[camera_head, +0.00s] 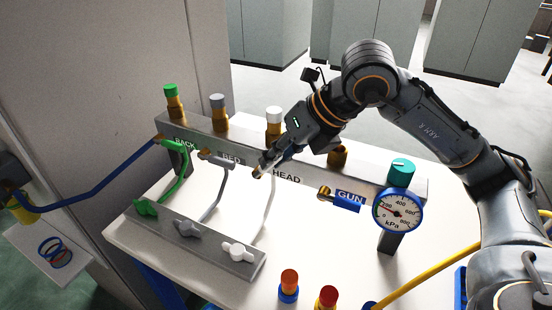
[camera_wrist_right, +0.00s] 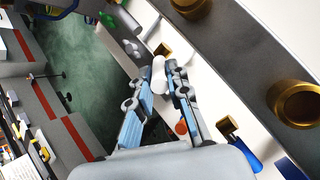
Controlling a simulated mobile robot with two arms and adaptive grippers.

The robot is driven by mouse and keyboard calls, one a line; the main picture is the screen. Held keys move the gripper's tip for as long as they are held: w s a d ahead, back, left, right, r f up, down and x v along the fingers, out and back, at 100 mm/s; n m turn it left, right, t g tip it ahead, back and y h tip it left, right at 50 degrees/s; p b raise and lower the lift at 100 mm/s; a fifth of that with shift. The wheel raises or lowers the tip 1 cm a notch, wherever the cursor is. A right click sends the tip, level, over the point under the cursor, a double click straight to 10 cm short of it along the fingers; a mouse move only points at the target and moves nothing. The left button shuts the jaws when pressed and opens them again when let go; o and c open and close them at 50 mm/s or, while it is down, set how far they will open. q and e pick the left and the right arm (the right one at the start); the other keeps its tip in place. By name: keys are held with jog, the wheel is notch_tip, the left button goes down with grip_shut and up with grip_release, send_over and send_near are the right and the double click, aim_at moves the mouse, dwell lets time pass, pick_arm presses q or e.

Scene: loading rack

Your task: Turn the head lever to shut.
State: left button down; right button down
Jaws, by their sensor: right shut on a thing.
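The rack's manifold bar (camera_head: 300,180) carries the labels BACK, BED, HEAD and GUN. My right gripper (camera_head: 264,167) is at the HEAD outlet, left of its label, and mostly covers the lever there in the head view. In the right wrist view, my right gripper's fingers (camera_wrist_right: 172,72) are closed on the white head lever (camera_wrist_right: 158,75), whose white end shows between and beside the fingertips. The lever's exact angle is hard to tell. My left gripper is not in view.
The green back lever (camera_head: 176,146), grey bed lever (camera_head: 217,161) and blue gun lever (camera_head: 347,203) sit along the same bar. A pressure gauge (camera_head: 397,211) stands at the right end. A lower grey block (camera_head: 200,250) holds several coloured fittings. Hoses hang between.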

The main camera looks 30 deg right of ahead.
jog(key=c, duration=1.3)
grip_release()
jog(key=v, duration=1.2)
